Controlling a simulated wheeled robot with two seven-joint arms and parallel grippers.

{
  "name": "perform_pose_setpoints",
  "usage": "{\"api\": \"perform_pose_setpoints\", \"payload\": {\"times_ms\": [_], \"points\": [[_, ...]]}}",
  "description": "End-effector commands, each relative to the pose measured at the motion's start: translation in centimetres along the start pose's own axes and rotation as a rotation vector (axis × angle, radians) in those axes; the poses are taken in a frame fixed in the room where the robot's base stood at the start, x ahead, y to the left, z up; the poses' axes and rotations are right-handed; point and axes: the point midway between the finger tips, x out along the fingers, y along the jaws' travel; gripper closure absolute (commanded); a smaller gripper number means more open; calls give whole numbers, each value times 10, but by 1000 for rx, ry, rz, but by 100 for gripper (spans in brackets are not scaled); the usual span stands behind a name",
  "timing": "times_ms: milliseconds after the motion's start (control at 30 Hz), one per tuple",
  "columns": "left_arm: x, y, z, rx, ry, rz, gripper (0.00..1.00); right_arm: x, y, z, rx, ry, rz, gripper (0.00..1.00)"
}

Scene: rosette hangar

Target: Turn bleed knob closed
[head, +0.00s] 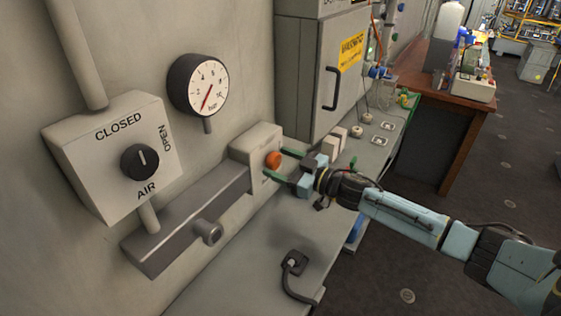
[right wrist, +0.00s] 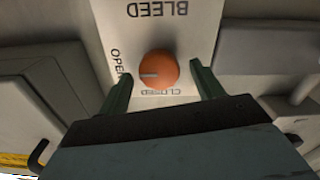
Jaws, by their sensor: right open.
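The orange bleed knob (head: 273,159) sits on a pale block (head: 254,140) on the wall, at the end of a grey bar. My right gripper (head: 276,162) is open, with its green fingers reaching toward the knob from the right. In the right wrist view the knob (right wrist: 158,70) shows between the two open fingers (right wrist: 160,76), with a visible gap on each side. Its white mark points left, toward the word OPEN. CLOSED reads upside down below the knob, partly covered by it. My left gripper is not in view.
An air switch box (head: 105,160) with a black knob and a round pressure gauge (head: 199,86) are on the wall at left. A grey cabinet (head: 315,70) stands behind the gripper. A bench top (head: 235,265) runs below, with a black fitting (head: 294,263) on it.

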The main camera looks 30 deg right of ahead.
Motion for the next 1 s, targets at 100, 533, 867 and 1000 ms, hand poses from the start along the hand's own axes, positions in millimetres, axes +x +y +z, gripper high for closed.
{"api": "perform_pose_setpoints", "payload": {"times_ms": [100, 533, 867, 1000], "points": [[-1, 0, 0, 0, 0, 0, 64, 5, 0, -1, 0, 1, 0, 34], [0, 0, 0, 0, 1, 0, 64, 5, 0, 0, -1, 0, 0, 56], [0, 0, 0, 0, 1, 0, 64, 5, 0, 0, -7, 0, -1, 78], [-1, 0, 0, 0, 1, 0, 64, 5, 0, 0, -36, 0, -1, 78]]}}
